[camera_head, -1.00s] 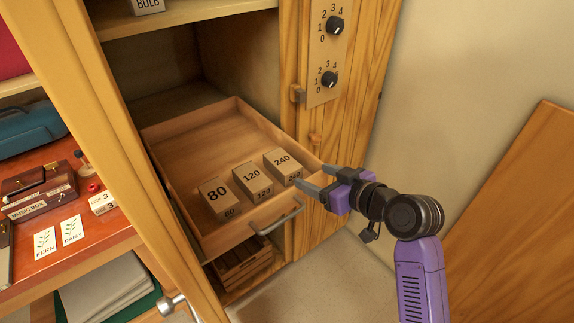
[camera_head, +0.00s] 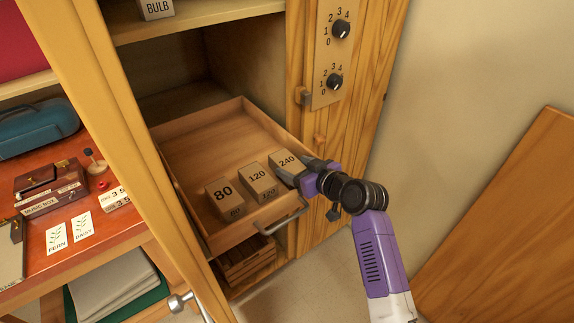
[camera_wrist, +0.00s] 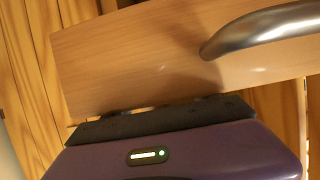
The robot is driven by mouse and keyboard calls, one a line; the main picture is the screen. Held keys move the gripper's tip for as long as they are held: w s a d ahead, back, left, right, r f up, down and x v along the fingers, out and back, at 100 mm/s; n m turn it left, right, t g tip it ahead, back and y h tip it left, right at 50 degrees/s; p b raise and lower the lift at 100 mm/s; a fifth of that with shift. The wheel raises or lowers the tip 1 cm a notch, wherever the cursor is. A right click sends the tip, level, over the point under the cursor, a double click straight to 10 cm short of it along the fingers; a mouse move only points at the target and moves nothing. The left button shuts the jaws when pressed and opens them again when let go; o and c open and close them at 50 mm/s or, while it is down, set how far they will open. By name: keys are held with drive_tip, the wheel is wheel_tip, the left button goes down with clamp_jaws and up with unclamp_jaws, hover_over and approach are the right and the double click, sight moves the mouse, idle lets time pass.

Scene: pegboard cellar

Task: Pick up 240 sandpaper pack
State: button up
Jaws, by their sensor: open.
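The 240 sandpaper pack (camera_head: 286,162) is a small tan block with "240" on its top. It stands in the open wooden drawer (camera_head: 215,127), at the right end of a row with the 120 pack (camera_head: 257,177) and the 80 pack (camera_head: 222,192). My gripper (camera_head: 291,172) is open. It reaches over the drawer's right front corner, with its fingers close to the 240 pack and covering part of its front. I cannot tell whether they touch it. In the wrist view, the drawer front (camera_wrist: 140,60) fills the middle and the fingertips are hidden.
The drawer's metal handle (camera_head: 280,217) lies just below my gripper, and also shows in the wrist view (camera_wrist: 262,32). A knob panel (camera_head: 335,55) is on the wooden post at right. The back of the drawer is empty. A wooden crate (camera_head: 245,259) sits below.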

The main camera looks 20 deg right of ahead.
drive_tip(key=shift+w+f, duration=0.1)
drive_tip(key=shift+w, duration=0.05)
drive_tip(key=c, duration=1.3)
